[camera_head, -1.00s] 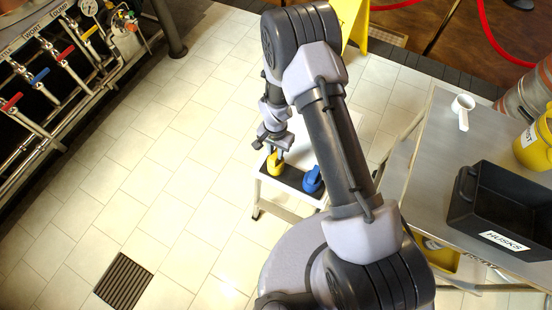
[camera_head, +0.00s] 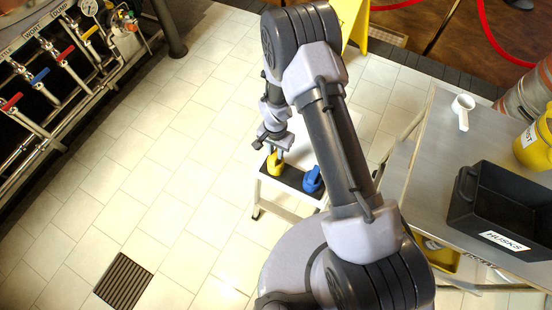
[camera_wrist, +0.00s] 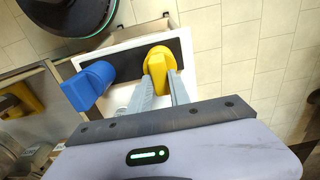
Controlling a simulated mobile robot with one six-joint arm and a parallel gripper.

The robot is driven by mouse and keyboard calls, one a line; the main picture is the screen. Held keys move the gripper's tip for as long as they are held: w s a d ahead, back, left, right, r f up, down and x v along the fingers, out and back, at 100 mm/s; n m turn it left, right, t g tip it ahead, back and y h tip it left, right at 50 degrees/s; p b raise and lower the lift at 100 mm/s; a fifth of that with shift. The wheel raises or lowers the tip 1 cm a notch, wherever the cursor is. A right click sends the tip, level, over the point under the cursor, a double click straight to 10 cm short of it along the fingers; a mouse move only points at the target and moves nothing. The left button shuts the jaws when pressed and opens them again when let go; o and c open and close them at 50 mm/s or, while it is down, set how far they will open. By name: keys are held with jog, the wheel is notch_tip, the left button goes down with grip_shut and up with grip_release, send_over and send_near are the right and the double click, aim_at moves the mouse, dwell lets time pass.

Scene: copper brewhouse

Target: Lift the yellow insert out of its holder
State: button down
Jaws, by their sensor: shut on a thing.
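The yellow insert (camera_head: 275,163) sits at the left end of a dark holder (camera_head: 293,181) on a small white stand. It also shows in the wrist view (camera_wrist: 160,66), in the right part of the holder (camera_wrist: 128,58). My gripper (camera_head: 278,152) comes down on it from above. In the wrist view the two fingers (camera_wrist: 164,76) are shut on the insert's near upper part. The insert's foot is hidden, so I cannot tell how deep it sits. A blue insert (camera_head: 312,179) stands beside it, apart from the fingers, and shows in the wrist view (camera_wrist: 90,85).
A steel table (camera_head: 420,150) at the right bears a black bin (camera_head: 470,205) labelled HUSKS, a white scoop (camera_head: 463,108) and a yellow container (camera_head: 532,150). Pipes with valves (camera_head: 40,75) line the left. The tiled floor left of the stand is clear.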

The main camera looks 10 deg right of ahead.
jog(key=shift+r, duration=0.1)
notch_tip(320, 180, up, 10)
jog(key=p, duration=0.6)
dwell(0.7)
jog(key=shift+a, duration=0.1)
